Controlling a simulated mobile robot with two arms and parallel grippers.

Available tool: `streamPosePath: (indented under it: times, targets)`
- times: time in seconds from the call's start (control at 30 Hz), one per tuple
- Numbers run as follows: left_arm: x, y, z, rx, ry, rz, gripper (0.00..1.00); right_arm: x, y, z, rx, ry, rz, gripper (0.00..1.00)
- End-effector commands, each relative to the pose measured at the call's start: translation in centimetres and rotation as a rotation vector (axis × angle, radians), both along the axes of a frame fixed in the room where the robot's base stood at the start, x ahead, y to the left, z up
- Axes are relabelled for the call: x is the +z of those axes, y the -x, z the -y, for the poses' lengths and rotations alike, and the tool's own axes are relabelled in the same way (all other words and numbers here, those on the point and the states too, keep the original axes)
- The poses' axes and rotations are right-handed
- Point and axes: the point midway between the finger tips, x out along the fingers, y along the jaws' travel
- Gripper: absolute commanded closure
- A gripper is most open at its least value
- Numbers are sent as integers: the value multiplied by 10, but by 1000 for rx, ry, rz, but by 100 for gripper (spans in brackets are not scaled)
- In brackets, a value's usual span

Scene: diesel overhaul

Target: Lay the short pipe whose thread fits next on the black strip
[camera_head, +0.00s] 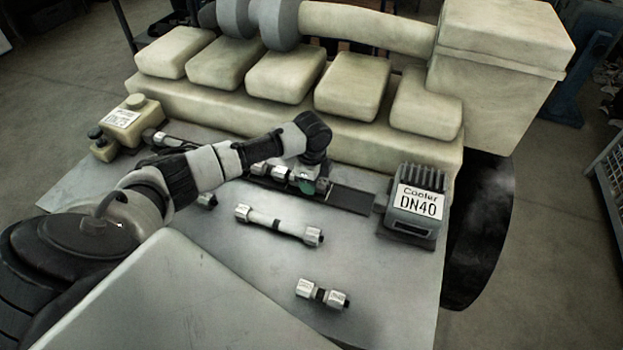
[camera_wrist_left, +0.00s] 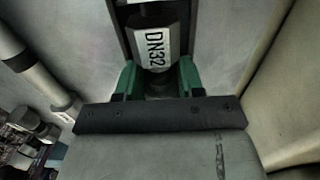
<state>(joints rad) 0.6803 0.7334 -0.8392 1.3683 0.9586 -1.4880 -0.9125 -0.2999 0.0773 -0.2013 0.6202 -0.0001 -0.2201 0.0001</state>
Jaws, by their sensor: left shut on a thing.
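My left gripper (camera_head: 308,187) is at the middle of the black strip (camera_head: 350,199), pointing down. In the left wrist view its green fingers (camera_wrist_left: 158,82) are shut on a short pipe, whose light hex end marked DN32 (camera_wrist_left: 157,44) points away from the gripper. The pipe lies along the strip, on it or just above; I cannot tell which. The arm partly hides the pieces at the strip's middle (camera_head: 262,169). A longer pipe (camera_head: 278,225) and a short pipe (camera_head: 322,294) lie loose on the table. Another pipe end (camera_head: 207,200) shows beside my arm. My right gripper is not in view.
A box marked Cooler DN40 (camera_head: 414,205) stands at the strip's right end. A cream unit with a white label (camera_head: 122,118) stands at the left end. The cream engine block (camera_head: 300,110) runs behind the strip. The table's front right (camera_head: 390,290) is clear.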

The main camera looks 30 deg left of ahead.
Motion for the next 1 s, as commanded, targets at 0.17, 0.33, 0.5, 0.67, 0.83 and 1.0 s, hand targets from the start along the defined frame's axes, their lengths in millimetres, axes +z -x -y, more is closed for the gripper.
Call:
streamPosePath:
  times: [0.17,0.33,0.5,0.67,0.83,1.0]
  targets:
    - [0,0,0,0,0,1,93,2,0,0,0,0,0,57]
    - [-1,0,0,0,0,1,93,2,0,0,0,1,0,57]
    - [-1,0,0,0,1,1,51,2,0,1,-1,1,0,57]
    - [-1,0,0,0,0,0,41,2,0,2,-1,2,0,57]
    - [13,-1,0,1,2,5,32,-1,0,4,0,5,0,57]
    - [45,-2,0,-1,1,8,32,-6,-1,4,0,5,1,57]
